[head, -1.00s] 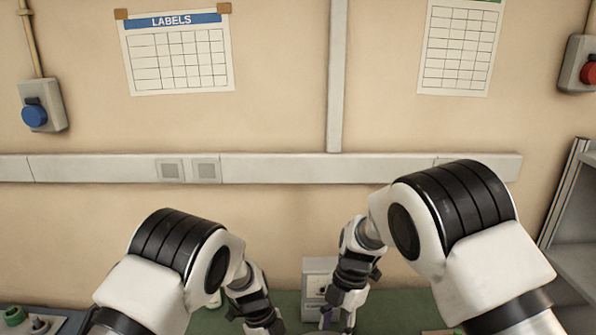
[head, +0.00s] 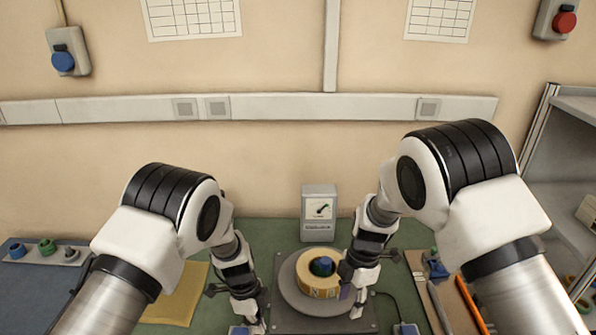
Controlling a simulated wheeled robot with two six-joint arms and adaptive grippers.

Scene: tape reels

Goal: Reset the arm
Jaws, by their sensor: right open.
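My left gripper (head: 254,324) points down at the bottom of the head view, to the left of a round grey platform (head: 293,296). Its fingertips are small and near the frame edge, so its jaws cannot be read. My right gripper (head: 357,307) is open and points down at the right side of the platform. A tan tape reel (head: 314,283) with a blue hub (head: 321,266) sits on the platform. The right gripper partly covers the reel's right side; I cannot tell whether they touch.
A meter box (head: 318,212) stands behind the platform. A yellow mat (head: 182,298) lies left, with a knob tray (head: 45,252) farther left. At right are a tool tray (head: 424,291), an orange-handled tool (head: 468,300) and grey shelving (head: 566,190).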

